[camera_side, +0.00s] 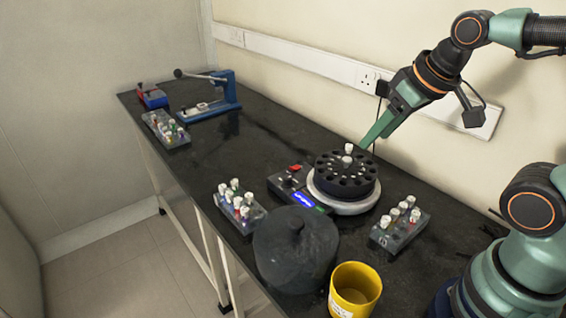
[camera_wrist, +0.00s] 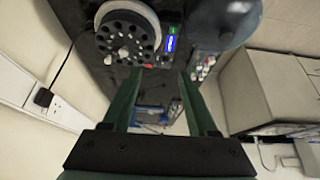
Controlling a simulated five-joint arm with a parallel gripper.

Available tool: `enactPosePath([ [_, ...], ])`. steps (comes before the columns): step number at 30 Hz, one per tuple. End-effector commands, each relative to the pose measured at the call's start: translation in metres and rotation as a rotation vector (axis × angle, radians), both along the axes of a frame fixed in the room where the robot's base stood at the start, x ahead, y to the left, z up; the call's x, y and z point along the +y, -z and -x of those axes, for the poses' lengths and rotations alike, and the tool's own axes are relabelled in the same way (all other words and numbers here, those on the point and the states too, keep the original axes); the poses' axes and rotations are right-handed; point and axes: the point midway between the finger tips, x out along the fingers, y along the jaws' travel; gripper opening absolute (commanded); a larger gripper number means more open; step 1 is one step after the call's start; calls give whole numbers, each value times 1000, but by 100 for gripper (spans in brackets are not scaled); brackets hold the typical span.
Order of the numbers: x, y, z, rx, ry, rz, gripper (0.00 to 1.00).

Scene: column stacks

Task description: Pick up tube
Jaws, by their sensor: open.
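A white-capped tube (camera_side: 348,147) stands up from the top of a round black rotor (camera_side: 346,175) with holes around it, on a pale round base. My gripper (camera_side: 365,146) reaches down from the upper right, its green fingertips just behind and to the right of that cap and apart from it as far as I can tell. In the wrist view my gripper (camera_wrist: 158,72) is open with nothing between its two fingers. The rotor (camera_wrist: 127,33) is at the upper left there, beyond the left fingertip, with pale caps on it too small to tell apart.
Racks of capped tubes stand left (camera_side: 240,206) and right (camera_side: 400,225) of the rotor, and another (camera_side: 166,129) at the far left. A dark knobbed lid (camera_side: 295,250) and a yellow cup (camera_side: 354,290) are in front. A blue press (camera_side: 222,95) stands behind. The middle bench is clear.

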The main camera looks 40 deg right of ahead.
Motion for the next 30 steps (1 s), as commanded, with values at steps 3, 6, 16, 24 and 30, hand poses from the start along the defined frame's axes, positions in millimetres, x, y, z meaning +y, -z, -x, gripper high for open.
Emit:
enactPosePath([
  [3, 0, 0, 0, 0, 0, 0, 59],
  [6, 0, 0, 0, 0, 0, 0, 59],
  [16, 18, -29, -46, 81, -36, -7, 59],
  [24, 50, -42, -115, 187, -79, -8, 59],
  [30, 80, -32, -164, 266, -110, -1, 59],
])
